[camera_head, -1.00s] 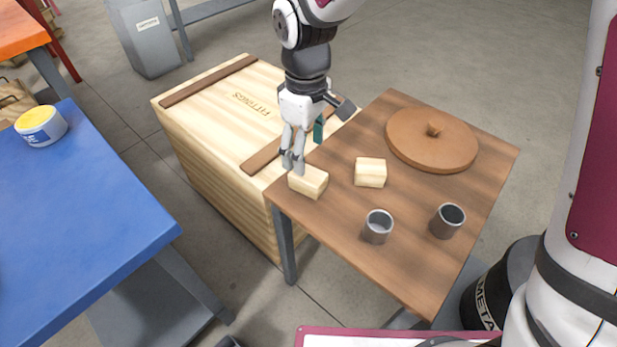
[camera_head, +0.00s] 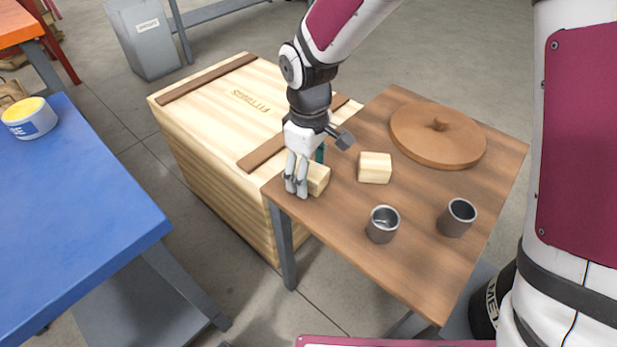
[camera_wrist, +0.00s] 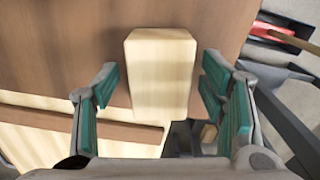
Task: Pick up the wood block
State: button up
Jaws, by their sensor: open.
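A pale wood block (camera_head: 317,179) lies at the left corner of the brown table (camera_head: 345,215). My gripper (camera_head: 297,188) is low at that corner and partly covers this block. In the wrist view the block (camera_wrist: 160,70) shows between the two green-padded fingers of my open gripper (camera_wrist: 160,95), with a gap visible on each side. A second pale wood block (camera_head: 374,168) lies on the table to the right, apart from my gripper.
Two grey metal cups (camera_head: 382,224) (camera_head: 457,217) stand near the table's front right. A round brown lid (camera_head: 437,134) lies at the back. A wooden crate (camera_head: 205,140) stands left of the table, and a blue bench (camera_head: 75,220) is farther left.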

jog(key=c, duration=1.2)
jog(key=shift+r, duration=0.15)
jog(key=shift+c, duration=0.2)
